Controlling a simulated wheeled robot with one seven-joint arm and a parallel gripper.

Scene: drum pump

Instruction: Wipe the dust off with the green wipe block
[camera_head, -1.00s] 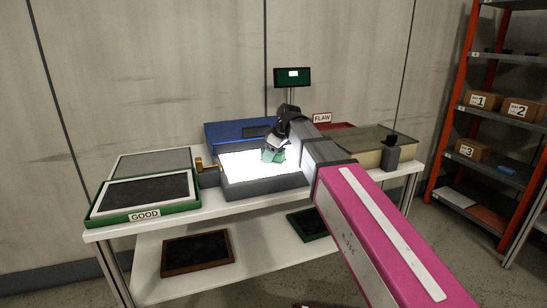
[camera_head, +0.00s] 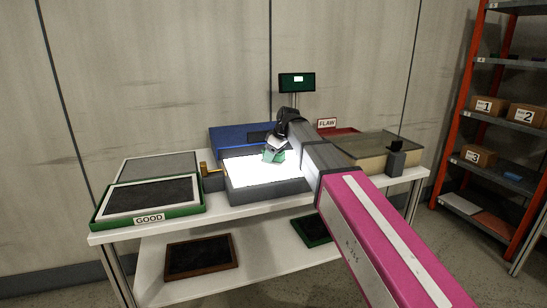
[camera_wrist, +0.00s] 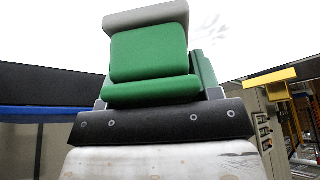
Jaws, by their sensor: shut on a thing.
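My gripper (camera_head: 275,147) is shut on the green wipe block (camera_head: 274,156) over the bright white lit panel (camera_head: 250,170) in its dark grey frame. In the wrist view the green wipe block (camera_wrist: 150,52) is large between the jaws, with a grey layer at its far end against the white surface. Whether it presses on the panel I cannot tell. Faint grey specks, perhaps dust (camera_wrist: 205,35), show on the white surface just right of the block. The head view shows no dust clearly, and my gripper hides part of the panel.
A green GOOD tray (camera_head: 110,219) stands at the left, a blue tray (camera_head: 228,136) behind the panel, and a red FLAW tray (camera_head: 340,131) behind right. A small screen (camera_head: 297,82) stands at the back. A brass-coloured part (camera_head: 205,170) sits left of the panel.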

